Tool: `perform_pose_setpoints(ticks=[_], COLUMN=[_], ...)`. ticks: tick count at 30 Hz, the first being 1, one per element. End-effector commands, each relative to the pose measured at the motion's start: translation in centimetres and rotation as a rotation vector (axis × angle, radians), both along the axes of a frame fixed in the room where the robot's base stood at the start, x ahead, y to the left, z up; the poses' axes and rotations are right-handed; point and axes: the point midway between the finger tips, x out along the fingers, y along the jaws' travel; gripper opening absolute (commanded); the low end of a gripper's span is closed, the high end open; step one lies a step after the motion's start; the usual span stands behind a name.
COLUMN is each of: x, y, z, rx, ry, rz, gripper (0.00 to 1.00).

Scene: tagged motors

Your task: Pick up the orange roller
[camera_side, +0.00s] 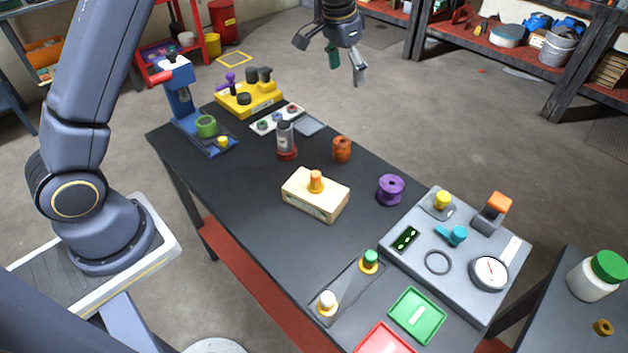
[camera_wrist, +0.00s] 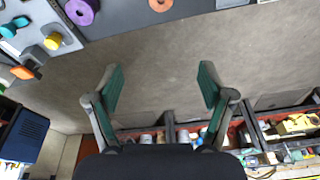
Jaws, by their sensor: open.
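The orange roller (camera_side: 342,149) is a short orange-brown spool standing upright on the dark table (camera_side: 255,215), near its far long edge. In the wrist view the roller (camera_wrist: 160,4) shows at the top edge, partly cut off. My gripper (camera_side: 332,60) is open and empty, high up and beyond the table's far edge, well apart from the roller. In the wrist view its two green-padded fingers (camera_wrist: 161,82) are spread wide with only floor between them.
A purple spool (camera_side: 390,190) stands to the right of the roller, and a clear jar with a red base (camera_side: 286,142) to its left. A wooden block with an orange-topped peg (camera_side: 315,194) sits in front. A grey instrument panel (camera_side: 458,250) lies at the right.

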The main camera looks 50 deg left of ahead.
Motion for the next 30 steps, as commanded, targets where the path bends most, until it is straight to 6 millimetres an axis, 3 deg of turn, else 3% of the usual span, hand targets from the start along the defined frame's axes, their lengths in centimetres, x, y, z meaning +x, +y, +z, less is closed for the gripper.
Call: perform_pose_setpoints(ticks=[1, 3, 10, 18, 30], x=[0.2, -0.1, -0.2, 0.5, 0.9], y=[0.0, 0.0, 0.0, -0.1, 0.3], z=[-2.2, -4.3, -8.5, -14.7, -19.0], rx=[-0.001, -0.002, -0.002, -0.002, -0.002], ry=[0.036, 0.073, 0.106, 0.105, 0.104], rz=[0.001, 0.001, 0.002, 0.002, 0.003], gripper=[0.81, 0.81, 0.81, 0.81, 0.81])
